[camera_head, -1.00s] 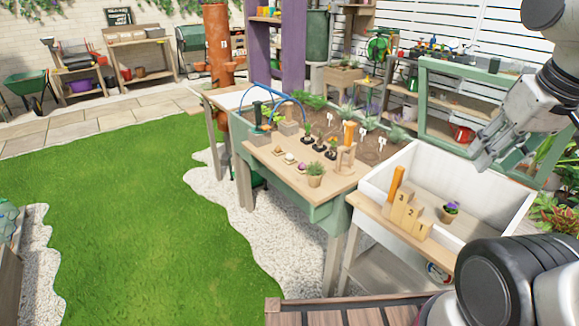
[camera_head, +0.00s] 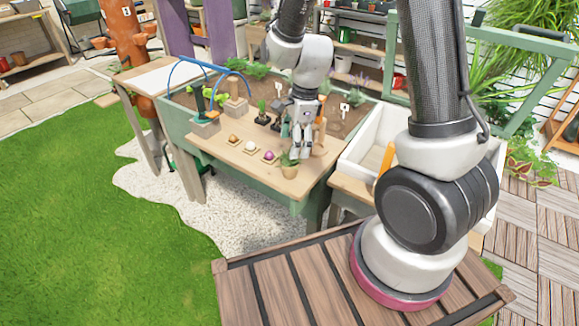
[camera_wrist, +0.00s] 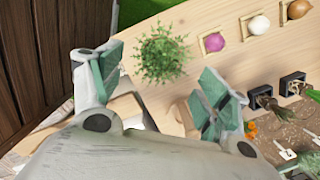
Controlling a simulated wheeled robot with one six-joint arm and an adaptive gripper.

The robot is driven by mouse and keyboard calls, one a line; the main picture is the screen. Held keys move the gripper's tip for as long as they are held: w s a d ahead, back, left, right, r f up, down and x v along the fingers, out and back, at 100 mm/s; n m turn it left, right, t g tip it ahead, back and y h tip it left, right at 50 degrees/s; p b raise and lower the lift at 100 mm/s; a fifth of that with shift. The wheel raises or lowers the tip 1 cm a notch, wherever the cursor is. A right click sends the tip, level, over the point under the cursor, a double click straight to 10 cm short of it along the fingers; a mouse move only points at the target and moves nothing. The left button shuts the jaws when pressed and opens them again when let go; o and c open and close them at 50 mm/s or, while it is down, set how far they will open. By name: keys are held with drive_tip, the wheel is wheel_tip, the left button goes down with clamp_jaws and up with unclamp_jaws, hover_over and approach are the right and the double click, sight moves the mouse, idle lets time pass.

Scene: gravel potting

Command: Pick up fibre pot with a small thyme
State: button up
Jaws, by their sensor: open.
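The fibre pot with a small thyme (camera_head: 289,166) stands on the front corner of the wooden bench top. In the wrist view only its bushy green foliage (camera_wrist: 162,54) shows, seen from above, and the pot under it is hidden. My gripper (camera_head: 300,152) is just above and beside the plant in the head view. In the wrist view my gripper (camera_wrist: 160,88) is open, with one green-padded finger to the left of the thyme and the other to its lower right. Nothing is between the pads; the foliage lies a little beyond them.
A purple bulb (camera_wrist: 214,41), a white one (camera_wrist: 258,24) and a brown one (camera_wrist: 298,8) sit in small trays near the thyme. Black pots with seedlings (camera_wrist: 292,84) stand behind. A white sink (camera_head: 372,148) is at the right.

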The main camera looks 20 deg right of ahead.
sight(290, 161)
drive_tip(key=f, duration=0.2)
drive_tip(key=a+f, duration=0.1)
drive_tip(key=f, duration=0.5)
drive_tip(key=shift+w+a, duration=0.15)
drive_tip(key=shift+a, duration=0.05)
drive_tip(key=c, duration=1.2)
